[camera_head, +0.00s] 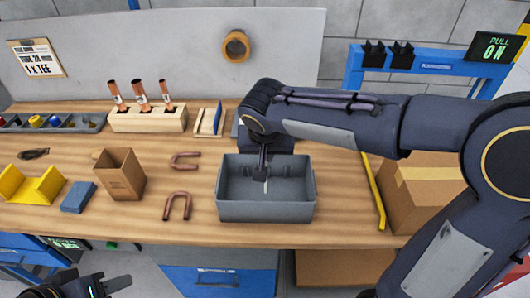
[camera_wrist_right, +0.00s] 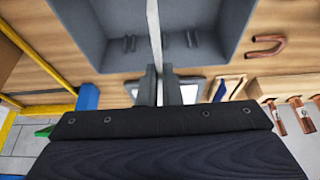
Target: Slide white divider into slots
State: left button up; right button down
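A grey open bin (camera_head: 266,212) stands on the workbench. The white divider (camera_head: 266,187) shows as a thin pale strip inside the bin's outline, under my right gripper (camera_head: 263,158). In the right wrist view the divider (camera_wrist_right: 154,30) is seen edge-on between the two fingers of the right gripper (camera_wrist_right: 160,92), which are shut on it. Paired ribs show on the bin's wall (camera_wrist_right: 190,39) on either side of the divider. I cannot tell whether the divider sits in any slot. My left gripper (camera_head: 105,287) is partly in view at the lower left corner, away from the bin; its opening is unclear.
Bent copper tubes (camera_head: 178,206) and a cardboard box (camera_head: 120,175) lie left of the bin. A wooden block with copper-tipped tools (camera_head: 148,120) stands behind. A yellow bar (camera_head: 374,192) and large carton (camera_head: 418,200) are to the right.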

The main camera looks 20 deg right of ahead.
jog(key=shift+f+b, duration=0.2)
jog(key=shift+b, duration=0.1)
notch_tip(320, 180, down, 6)
jog(key=b, duration=0.5)
jog(key=shift+r, duration=0.25)
jog(key=shift+b, duration=0.45)
dwell(1.2)
jog(key=shift+f+b, duration=2.85)
jog(key=shift+f, duration=0.2)
jog(key=c, duration=1.5)
grip_release()
jog(key=shift+r, duration=0.1)
jog(key=shift+c, duration=0.2)
jog(key=v, duration=0.7)
jog(key=shift+s+r+p, duration=0.2)
jog(key=shift+r+p, duration=0.15)
